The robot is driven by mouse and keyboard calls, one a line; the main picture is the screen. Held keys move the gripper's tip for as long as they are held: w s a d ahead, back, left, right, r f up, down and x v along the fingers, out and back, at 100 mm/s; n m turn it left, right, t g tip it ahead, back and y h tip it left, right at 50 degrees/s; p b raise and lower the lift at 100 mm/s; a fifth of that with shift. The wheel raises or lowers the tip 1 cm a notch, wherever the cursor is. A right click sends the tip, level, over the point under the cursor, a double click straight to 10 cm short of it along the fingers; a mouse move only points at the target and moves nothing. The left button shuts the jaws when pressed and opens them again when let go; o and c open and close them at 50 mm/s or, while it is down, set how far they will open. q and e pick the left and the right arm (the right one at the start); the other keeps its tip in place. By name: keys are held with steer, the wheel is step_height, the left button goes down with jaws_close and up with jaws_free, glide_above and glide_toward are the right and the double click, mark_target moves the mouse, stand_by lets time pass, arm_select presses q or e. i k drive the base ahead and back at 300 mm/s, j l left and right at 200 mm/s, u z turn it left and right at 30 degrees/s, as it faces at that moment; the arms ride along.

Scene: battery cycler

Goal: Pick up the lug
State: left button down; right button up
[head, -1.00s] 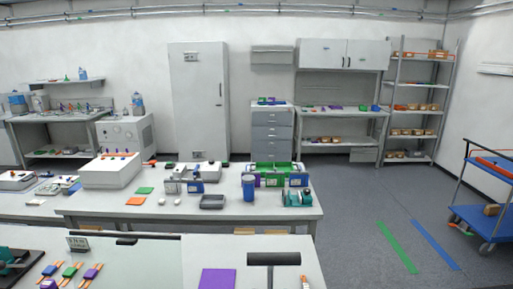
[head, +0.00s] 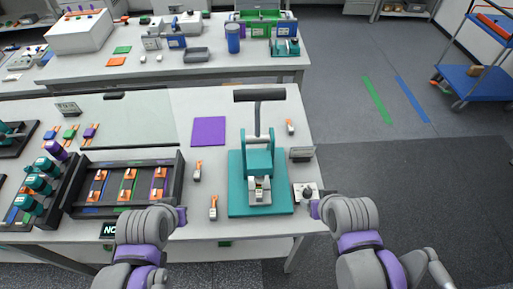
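Small grey pieces with orange ends, which look like lugs, lie on the near table. One (head: 213,208) is near the front edge, another (head: 197,172) is just behind it, and a third (head: 290,127) is at the far right. I cannot tell which one is the task's lug. My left gripper (head: 182,215) is at the table's front edge, left of the nearest piece. My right gripper (head: 314,209) is at the front right corner, beside a small block with a dark knob (head: 306,192). Both fingertips are small and partly hidden, so their opening is unclear.
A black tray with slots (head: 125,205) and a rack of teal-capped items (head: 40,185) stand left. A purple mat (head: 208,131) lies flat behind.

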mark_target(259, 189)
steer(key=k+l+u, duration=0.3)
steer(key=l, duration=0.15)
steer(key=k+l+u, duration=0.3)
steer(key=k+l, duration=0.05)
